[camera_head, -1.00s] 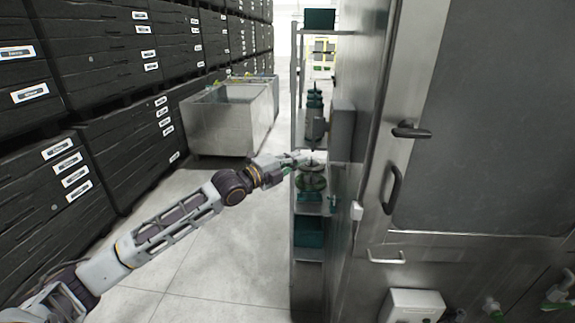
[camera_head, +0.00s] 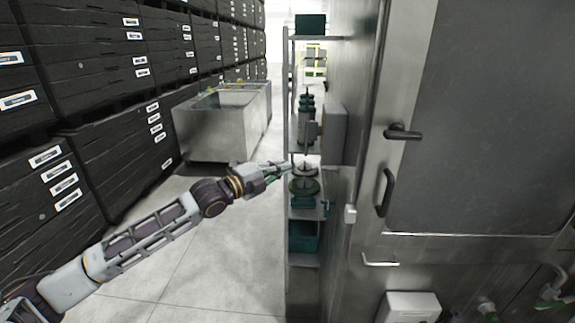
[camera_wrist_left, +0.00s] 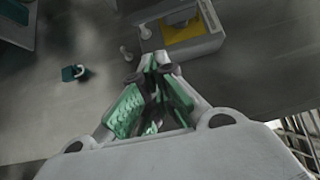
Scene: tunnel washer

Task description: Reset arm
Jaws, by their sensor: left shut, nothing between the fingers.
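My left arm (camera_head: 150,228) reaches in from the lower left in the head view. Its left gripper (camera_head: 284,166) is at the left edge of the narrow shelf rack (camera_head: 288,115), beside the round parts (camera_head: 305,180) on the middle shelf. The gripper is shut and empty. In the left wrist view the green-padded fingers (camera_wrist_left: 152,70) converge at their tips, with nothing seen between them. My right gripper is not in view.
A large steel machine with a door (camera_head: 480,120) and black handles fills the right. Stacked black crates (camera_head: 90,75) line the left. A steel bin (camera_head: 218,128) stands in the aisle. The floor (camera_head: 215,265) between is clear.

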